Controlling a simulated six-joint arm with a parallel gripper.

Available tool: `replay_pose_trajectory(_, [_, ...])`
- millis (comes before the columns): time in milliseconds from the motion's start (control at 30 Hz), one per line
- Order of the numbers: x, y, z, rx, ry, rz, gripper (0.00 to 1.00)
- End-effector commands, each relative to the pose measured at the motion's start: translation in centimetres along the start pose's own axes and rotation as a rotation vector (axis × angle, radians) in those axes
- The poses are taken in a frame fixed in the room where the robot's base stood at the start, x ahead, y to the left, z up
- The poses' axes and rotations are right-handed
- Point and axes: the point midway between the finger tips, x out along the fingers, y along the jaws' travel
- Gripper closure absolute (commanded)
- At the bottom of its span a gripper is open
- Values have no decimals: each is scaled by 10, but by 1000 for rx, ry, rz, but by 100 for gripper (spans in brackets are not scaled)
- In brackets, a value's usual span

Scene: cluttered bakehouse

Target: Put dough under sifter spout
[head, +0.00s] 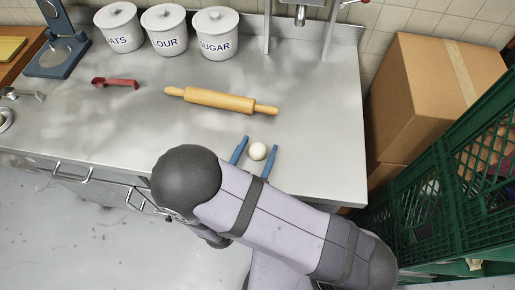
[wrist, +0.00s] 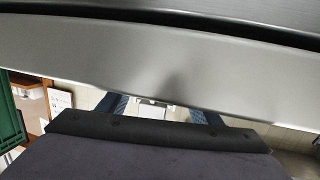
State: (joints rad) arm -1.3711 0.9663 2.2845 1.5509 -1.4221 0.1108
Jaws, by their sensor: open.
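A small round pale dough ball (head: 257,152) rests on the steel counter near its front edge. My gripper (head: 259,143) is open, with one blue finger on each side of the dough in the head view. Gaps show between the dough and both fingers, and the gripper looks empty. I cannot tell how high the fingers are. In the wrist view the blue fingers (wrist: 160,110) show, but the dough does not. A metal spout (head: 300,16), apparently the sifter's, hangs between two uprights at the counter's back; its top is cut off.
A wooden rolling pin (head: 221,100) lies between the dough and the back. Three white canisters (head: 164,30), a red scoop (head: 115,83) and a blue stand (head: 58,58) are at the left. Cardboard boxes (head: 425,85) and green crates (head: 440,180) stand right of the counter.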

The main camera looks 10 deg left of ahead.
Motion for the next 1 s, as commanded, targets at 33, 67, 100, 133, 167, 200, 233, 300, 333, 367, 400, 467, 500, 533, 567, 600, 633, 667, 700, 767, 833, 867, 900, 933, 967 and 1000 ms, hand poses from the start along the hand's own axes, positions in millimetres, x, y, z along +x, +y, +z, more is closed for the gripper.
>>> replay_pose_trajectory(33, [-2, 0, 1, 1, 0, -1, 42])
replay_pose_trajectory(67, [-4, -1, 1, 1, 0, -2, 42])
replay_pose_trajectory(100, [-7, -2, 1, 1, 0, -4, 42])
replay_pose_trajectory(133, [-10, -2, 1, 2, 0, -4, 42])
replay_pose_trajectory(167, [-13, -2, 1, 2, 0, -4, 42])
replay_pose_trajectory(200, [-17, -2, 2, 1, 0, -6, 42])
replay_pose_trajectory(233, [-21, -2, 2, 2, 0, -5, 42])
replay_pose_trajectory(300, [-30, -2, 4, 2, 0, -5, 42])
replay_pose_trajectory(333, [-34, -3, 5, 2, 0, -6, 42])
replay_pose_trajectory(367, [-38, -3, 6, 2, -1, -5, 42])
replay_pose_trajectory(400, [-43, -3, 6, 2, -1, -6, 42])
replay_pose_trajectory(467, [-50, -3, 7, 1, 0, -5, 42])
replay_pose_trajectory(500, [-54, -3, 7, 2, -1, -4, 42])
replay_pose_trajectory(533, [-58, -3, 6, 2, 0, -5, 42])
replay_pose_trajectory(567, [-60, -3, 6, 1, 0, -4, 42])
replay_pose_trajectory(600, [-64, -3, 6, 0, 0, -3, 42])
replay_pose_trajectory(633, [-66, -3, 6, 0, 0, -3, 42])
replay_pose_trajectory(667, [-68, -3, 6, 0, 0, -2, 42])
replay_pose_trajectory(700, [-70, -3, 5, 1, 0, -2, 42])
replay_pose_trajectory(767, [-72, -3, 5, 1, 0, -1, 42])
replay_pose_trajectory(833, [-73, -2, 5, 1, 0, 0, 39])
replay_pose_trajectory(867, [-73, -2, 5, 0, 0, 0, 39])
replay_pose_trajectory(900, [-74, -2, 5, 0, 0, 1, 39])
replay_pose_trajectory(933, [-74, -2, 4, 0, 0, 1, 39])
replay_pose_trajectory(967, [-74, -2, 4, 0, 0, 1, 39])
replay_pose_trajectory(1000, [-73, -2, 4, 0, 0, 1, 39])
